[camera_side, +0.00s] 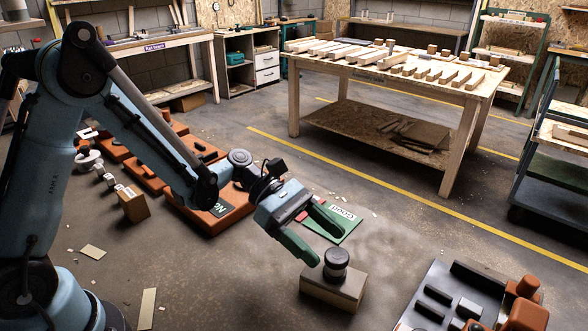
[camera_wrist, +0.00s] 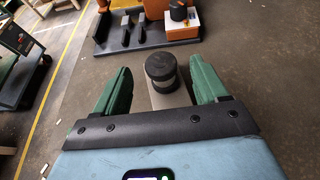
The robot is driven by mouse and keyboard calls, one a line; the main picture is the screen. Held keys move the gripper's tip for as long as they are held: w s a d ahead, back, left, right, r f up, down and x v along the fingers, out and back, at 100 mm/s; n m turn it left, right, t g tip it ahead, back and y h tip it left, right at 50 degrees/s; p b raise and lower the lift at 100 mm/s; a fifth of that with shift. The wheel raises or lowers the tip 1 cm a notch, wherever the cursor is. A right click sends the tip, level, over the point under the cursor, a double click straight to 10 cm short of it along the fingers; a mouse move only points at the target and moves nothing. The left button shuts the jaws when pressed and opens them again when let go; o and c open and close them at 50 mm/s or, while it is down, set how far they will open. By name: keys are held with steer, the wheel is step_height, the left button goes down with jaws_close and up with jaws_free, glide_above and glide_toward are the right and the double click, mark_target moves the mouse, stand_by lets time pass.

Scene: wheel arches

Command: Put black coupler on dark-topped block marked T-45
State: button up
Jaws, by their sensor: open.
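The black coupler (camera_side: 336,257), a short dark cylinder with a lighter band around its middle, stands upright on a low block (camera_side: 334,288) with a grey-brown top and tan sides. I cannot read any T-45 mark on this block or elsewhere. My gripper (camera_side: 327,248) has green fingers, spread open, reaching toward the coupler from the upper left in the side view. In the wrist view the coupler (camera_wrist: 160,70) shows between the two open fingers (camera_wrist: 160,66), with gaps on both sides. Part of the block (camera_wrist: 170,97) shows below it, the rest hidden.
A dark tray (camera_side: 425,312) with black pieces and orange parts lies at the lower right. A green labelled sheet (camera_side: 345,236) lies behind the block. Orange-brown pieces (camera_side: 205,217) lie on the left. A wooden table (camera_side: 463,103) stands behind.

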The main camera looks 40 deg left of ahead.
steer(key=s+a+r+m+t+y, duration=0.2)
steer(key=s+a+m+t+y, duration=0.1)
steer(key=a+m+y, duration=0.3)
steer(key=s+a+r+m+t+y, duration=0.3)
steer(key=a+m+y, duration=0.4)
steer(key=a+m, duration=0.4)
steer(key=shift+s+a+r+m, duration=0.3)
steer(key=shift+s+m, duration=0.5)
steer(key=shift+s, duration=0.1)
